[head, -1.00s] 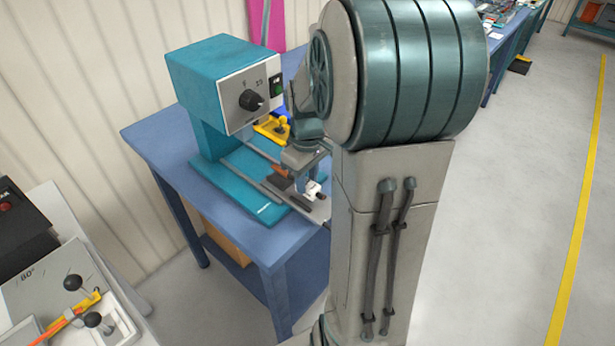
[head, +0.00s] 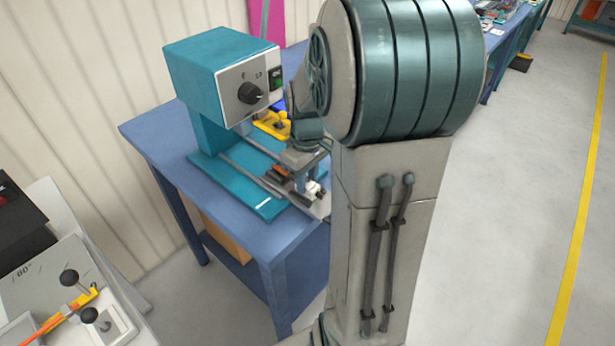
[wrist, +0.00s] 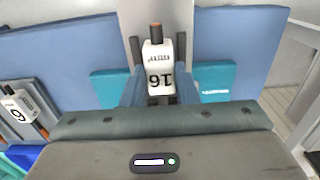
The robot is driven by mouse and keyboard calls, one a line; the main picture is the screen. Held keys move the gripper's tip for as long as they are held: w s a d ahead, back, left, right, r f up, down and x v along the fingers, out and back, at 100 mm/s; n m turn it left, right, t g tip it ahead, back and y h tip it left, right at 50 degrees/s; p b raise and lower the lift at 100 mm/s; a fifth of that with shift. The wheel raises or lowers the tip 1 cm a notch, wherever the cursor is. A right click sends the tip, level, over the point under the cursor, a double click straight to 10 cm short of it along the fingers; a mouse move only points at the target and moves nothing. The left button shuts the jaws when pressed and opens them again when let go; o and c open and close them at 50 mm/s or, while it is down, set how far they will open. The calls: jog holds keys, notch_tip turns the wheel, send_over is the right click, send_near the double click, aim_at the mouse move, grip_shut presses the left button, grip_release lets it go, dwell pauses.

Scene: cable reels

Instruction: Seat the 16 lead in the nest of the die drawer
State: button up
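The 16 lead (wrist: 159,70) has a white body marked 16 and an orange-and-dark end pointing away from me in the wrist view. My gripper (wrist: 160,92) has one finger on each side of that white body and appears shut on it. In the head view, my gripper (head: 306,180) is low at the front of the teal press (head: 222,75), over the die drawer area, with a small white piece (head: 316,189) beside it. Dark rails (wrist: 181,48) flank the lead in the wrist view. The nest is hidden, and I cannot tell whether the lead touches it.
The press stands on a blue table (head: 165,150). A yellow clamp-like piece (head: 272,124) lies behind my gripper. Another white-labelled lead (wrist: 20,108) shows at left in the wrist view. A bench fixture with black knobs (head: 70,278) is at lower left. Floor at right is clear.

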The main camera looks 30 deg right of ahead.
aim_at(307, 182)
jog(key=o, duration=0.5)
jog(key=shift+r, duration=0.1)
notch_tip(307, 182, up, 14)
jog(key=shift+f, duration=0.15)
dwell(0.5)
